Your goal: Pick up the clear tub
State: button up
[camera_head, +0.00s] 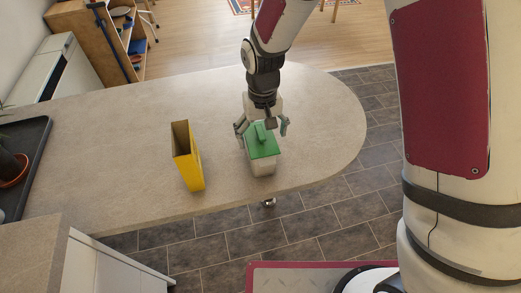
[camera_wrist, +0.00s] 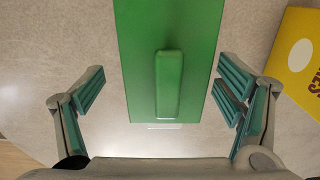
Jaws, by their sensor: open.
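The clear tub (camera_head: 263,167) stands upright on the counter near its front edge, with a green lid (camera_head: 263,141) on top. In the wrist view the green lid (camera_wrist: 144,45) with its raised handle (camera_wrist: 168,83) fills the middle; the tub's walls are mostly hidden under it. My gripper (camera_head: 262,128) is right above the tub, pointing down. In the wrist view my gripper (camera_wrist: 160,92) is open, with one finger on each side of the lid and a gap on both sides. It holds nothing.
A yellow box (camera_head: 188,158), open at the top, stands left of the tub; in the wrist view the yellow box (camera_wrist: 299,62) is at the upper right. A dark tray (camera_head: 36,150) with a potted plant (camera_head: 12,167) is at the far left. The counter (camera_head: 110,150) between them is clear.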

jog(key=shift+s+a+f, duration=0.1)
jog(key=shift+a+f, duration=0.05)
jog(key=shift+f, duration=1.2)
jog(key=shift+s+a+f, duration=0.1)
jog(key=shift+f, duration=1.25)
jog(key=c, duration=1.3)
